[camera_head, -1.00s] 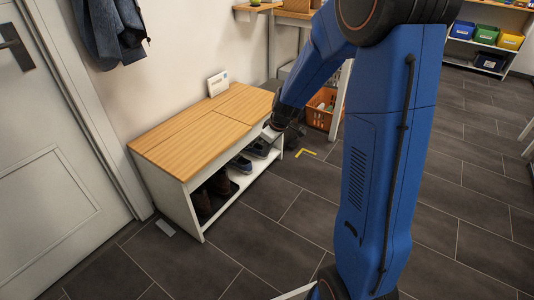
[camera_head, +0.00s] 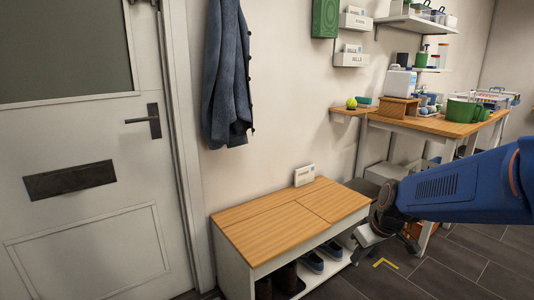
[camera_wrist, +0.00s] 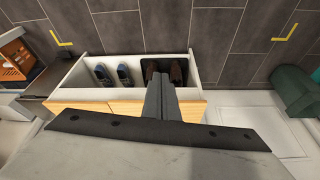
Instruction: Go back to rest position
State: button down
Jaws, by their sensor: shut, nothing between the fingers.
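My gripper (camera_head: 362,250) shows in the head view at the right front of the wooden-topped shoe bench (camera_head: 270,230). Its fingers are closed together with nothing between them. In the wrist view my gripper (camera_wrist: 157,84) is a dark closed pair of fingers, overlapping the white shoe bench (camera_wrist: 205,97) behind it. Blue shoes (camera_wrist: 124,75) and brown shoes (camera_wrist: 176,74) stand inside the bench. My blue arm reaches in from the right in the head view. Whether the gripper touches the bench cannot be told.
A white door (camera_head: 85,240) stands left and a dark jacket (camera_head: 227,80) hangs above the bench. A small white sign (camera_head: 305,175) stands on the bench. Dark floor tiles lie in front.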

jog(key=s+d+r+m+h, duration=0.1)
jog(key=s+r+m, duration=0.1)
jog(key=s, duration=0.9)
jog(key=s+d+r+m+t, duration=0.1)
jog(key=s+r, duration=0.3)
jog(key=s, duration=0.7)
jog(key=shift+s+r+m+h, duration=0.35)
jog(key=shift+r+m+h, duration=0.05)
jog(key=shift+m, duration=0.5)
